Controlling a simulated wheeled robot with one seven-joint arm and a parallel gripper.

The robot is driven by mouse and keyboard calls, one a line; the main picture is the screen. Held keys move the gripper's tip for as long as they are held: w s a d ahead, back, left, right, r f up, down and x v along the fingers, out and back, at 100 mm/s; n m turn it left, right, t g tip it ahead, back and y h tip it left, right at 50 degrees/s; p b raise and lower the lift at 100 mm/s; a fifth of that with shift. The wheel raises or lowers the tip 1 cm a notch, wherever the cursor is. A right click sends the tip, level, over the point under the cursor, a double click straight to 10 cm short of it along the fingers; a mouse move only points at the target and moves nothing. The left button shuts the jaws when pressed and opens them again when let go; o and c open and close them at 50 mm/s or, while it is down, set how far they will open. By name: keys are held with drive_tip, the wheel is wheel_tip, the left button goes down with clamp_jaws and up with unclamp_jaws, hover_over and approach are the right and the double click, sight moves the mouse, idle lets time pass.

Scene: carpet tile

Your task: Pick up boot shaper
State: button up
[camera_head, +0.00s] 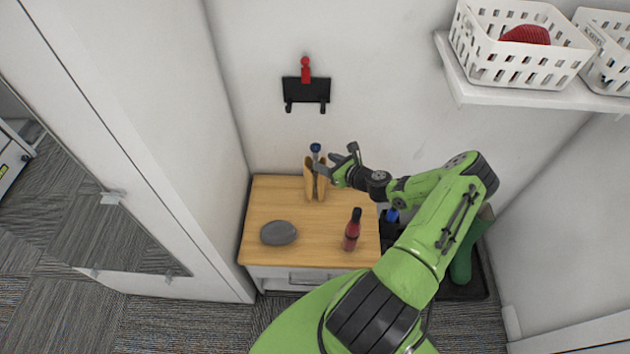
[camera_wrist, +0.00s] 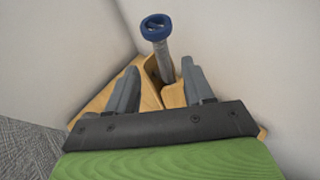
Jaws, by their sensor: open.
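The boot shaper (camera_head: 309,187) appears to be the upright tan wooden piece with a grey rod and a blue knob, standing at the back of the wooden bench top near the wall. In the wrist view its blue ring-shaped knob and grey rod (camera_wrist: 163,62) rise from the tan wooden body, whose lower part is partly hidden by my gripper. My gripper (camera_head: 330,168) is at its right side in the head view. In the wrist view my gripper (camera_wrist: 160,72) is open, with the rod showing between the two grey fingers. Contact cannot be told.
A grey oval object (camera_head: 278,233) and a dark red bottle (camera_head: 352,232) are on the bench top (camera_head: 315,240). A black wall hook rack (camera_head: 306,90) hangs above. White baskets (camera_head: 510,60) sit on a shelf at upper right. Green boots (camera_head: 465,255) stand partly behind my arm.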

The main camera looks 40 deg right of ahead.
sight(308, 169)
drive_tip(key=b+x, duration=0.1)
drive_tip(key=x, duration=0.4)
drive_tip(key=shift+d+r, duration=0.1)
drive_tip(key=shift+d, duration=0.05)
drive_tip(key=shift+c, duration=0.2)
clamp_jaws()
drive_tip(key=shift+r, duration=0.1)
